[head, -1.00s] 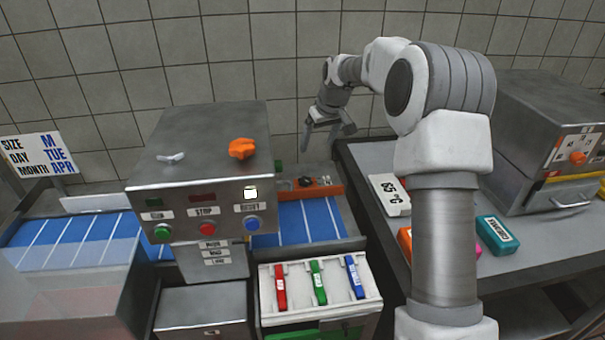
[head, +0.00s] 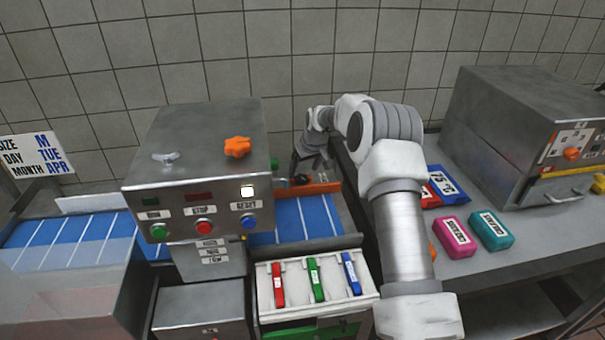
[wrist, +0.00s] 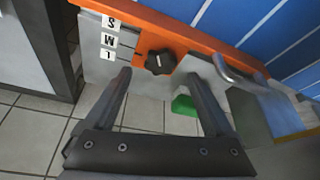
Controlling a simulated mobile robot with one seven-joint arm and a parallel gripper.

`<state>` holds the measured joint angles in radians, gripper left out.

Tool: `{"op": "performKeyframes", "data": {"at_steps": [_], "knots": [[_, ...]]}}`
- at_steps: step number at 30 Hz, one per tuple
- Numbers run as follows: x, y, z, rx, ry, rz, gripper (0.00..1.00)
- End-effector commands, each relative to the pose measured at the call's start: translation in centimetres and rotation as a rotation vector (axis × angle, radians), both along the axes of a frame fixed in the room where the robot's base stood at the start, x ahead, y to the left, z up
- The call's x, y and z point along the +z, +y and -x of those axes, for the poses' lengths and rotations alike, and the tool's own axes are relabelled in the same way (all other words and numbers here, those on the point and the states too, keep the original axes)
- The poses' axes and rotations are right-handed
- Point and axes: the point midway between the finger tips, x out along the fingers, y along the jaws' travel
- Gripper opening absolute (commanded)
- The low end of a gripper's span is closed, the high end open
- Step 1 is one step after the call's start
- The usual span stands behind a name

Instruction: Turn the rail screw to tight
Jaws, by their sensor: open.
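A black knob (wrist: 159,62) with a pale pointer line sits on an orange rail (wrist: 212,40). I take it to be the rail screw. In the wrist view the knob lies just beyond and between the fingertips of my gripper (wrist: 157,80), which is open and empty. The fingers do not appear to be around the knob. In the head view my gripper (head: 313,165) hangs over the orange rail (head: 318,188) beside the blue belt, and the knob (head: 302,179) shows small and dark, partly hidden by the fingers.
A steel control box (head: 200,140) with an orange star knob (head: 237,147) and a wing screw (head: 166,157) on top stands left of my gripper. A tray (head: 272,303) of coloured tools is in front. A table (head: 470,265) with boxes and a steel machine (head: 530,130) is at right.

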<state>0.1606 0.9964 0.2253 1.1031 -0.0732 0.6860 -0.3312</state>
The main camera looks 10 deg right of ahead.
Motion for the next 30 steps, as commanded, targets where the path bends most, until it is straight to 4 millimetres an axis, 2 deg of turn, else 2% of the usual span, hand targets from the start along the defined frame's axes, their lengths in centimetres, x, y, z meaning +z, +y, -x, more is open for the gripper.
{"op": "performKeyframes", "data": {"at_steps": [3,7,18,30], "knots": [[-1.4,0.2,-0.6,0.0,0.0,-0.001,0.89],[-2.3,0.3,-0.9,0.001,0.0,-0.001,0.89],[-2.6,0.4,-1.0,0.001,0.0,0.0,0.89],[-2.6,0.4,-1.0,0.0,0.0,0.0,0.17]]}}
